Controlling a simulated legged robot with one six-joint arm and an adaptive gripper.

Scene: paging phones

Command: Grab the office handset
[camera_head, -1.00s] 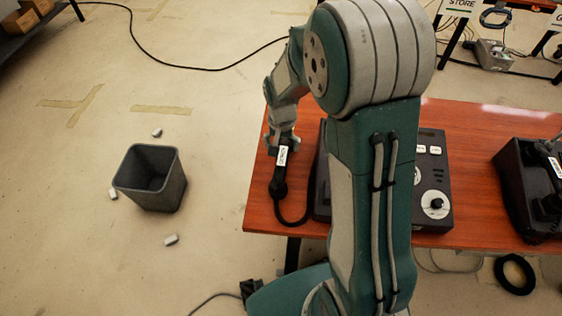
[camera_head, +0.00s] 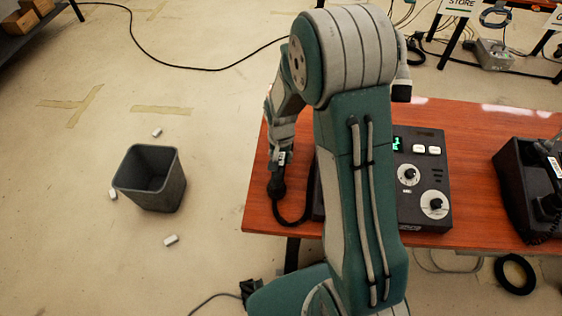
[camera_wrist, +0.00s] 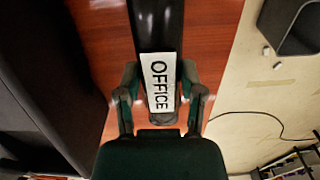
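The office handset is black, with a white label reading OFFICE in the wrist view (camera_wrist: 163,82). It lies along the left part of the red-brown table; its lower end shows in the head view (camera_head: 277,187), its cord curling to the right. My gripper (camera_wrist: 160,72) is over the handset, one finger on each side of it near the label. It also shows in the head view (camera_head: 280,157), at the handset's upper part. The fingers are close to the handset's sides; I cannot tell whether they press on it. My arm hides part of the phone base (camera_head: 425,190).
The table's bare wood (camera_head: 465,150) shows between the phone base and a second black phone (camera_head: 520,190) at right. A dark bin (camera_head: 150,185) stands on the floor at left, with small white pieces around it. A black ring (camera_head: 515,275) lies on the floor at lower right.

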